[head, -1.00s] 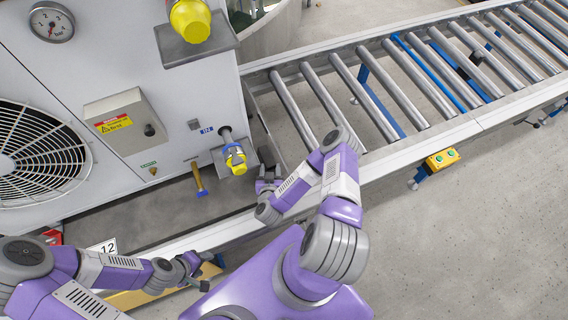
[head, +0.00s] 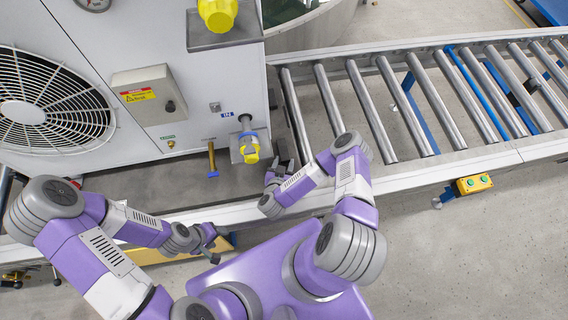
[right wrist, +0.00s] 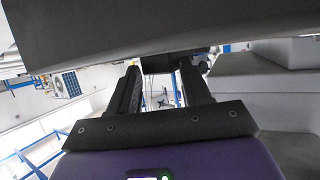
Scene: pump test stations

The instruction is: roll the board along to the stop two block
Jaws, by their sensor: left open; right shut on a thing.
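The grey board (head: 130,187) lies flat on the conveyor at the left and carries a large white machine (head: 165,60). My right gripper (head: 275,174) is at the board's front right corner. In the right wrist view its fingers (right wrist: 160,75) are shut on a small dark part (right wrist: 165,64) under a wide grey slab; exactly what that part is stays unclear. My left gripper (head: 212,240) is open and empty in front of the conveyor's near rail, apart from the board. I cannot make out a stop two block for certain.
A small dark block (head: 530,86) shows among the rollers. A yellow button box (head: 473,184) hangs on the near rail (head: 420,170). The floor at front right is clear.

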